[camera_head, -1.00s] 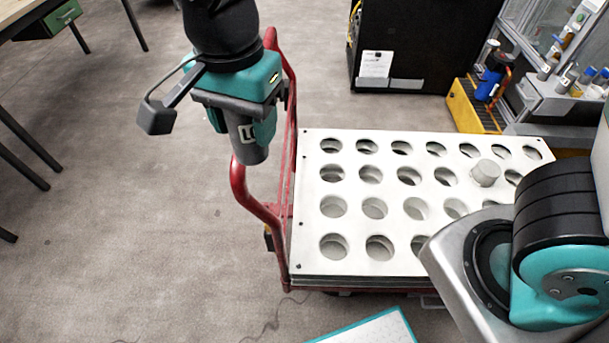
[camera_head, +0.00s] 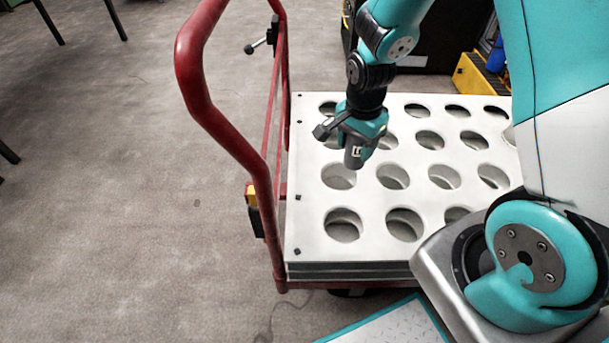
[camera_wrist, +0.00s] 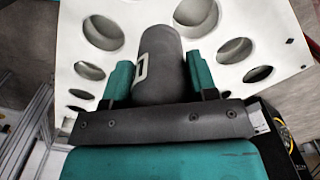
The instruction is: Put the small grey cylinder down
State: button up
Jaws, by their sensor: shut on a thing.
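The small grey cylinder (camera_head: 354,158), dark grey with a white mark, is held by my gripper (camera_head: 361,150) over the left part of the white plate with holes (camera_head: 312,247). In the wrist view the cylinder (camera_wrist: 160,62) sits between the two teal fingers of my gripper (camera_wrist: 160,82), which is shut on it. Its far end points at the plate (camera_wrist: 200,50), with round holes on both sides. The cylinder covers part of the plate, and I cannot tell how high it is above it or which hole lies under it.
The plate rests on a cart with a red handle (camera_head: 265,165) along its left side. A black cabinet (camera_head: 440,45) and a yellow case (camera_head: 475,75) stand behind. Open floor (camera_head: 120,190) lies left of the cart.

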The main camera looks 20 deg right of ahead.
jog(key=shift+m, duration=0.6)
jog(key=d+f+b, duration=0.2)
jog(key=f, duration=0.2)
jog(key=s+d+f+b, duration=0.1)
jog(key=d+f, duration=0.1)
jog(key=f, duration=0.2)
jog(key=s+d+f+b, duration=0.1)
jog(key=d+f+b, duration=0.1)
jog(key=f, duration=0.1)
jog(key=shift+s+f+b, duration=0.15)
jog(key=shift+f+b, duration=0.15)
jog(key=shift+f, duration=0.1)
jog(key=b, duration=0.4)
send_near(304, 201)
jog(key=shift+f+b, duration=0.95)
jog(key=shift+f, duration=0.75)
jog(key=shift+f, duration=0.15)
jog(key=o, duration=1.2)
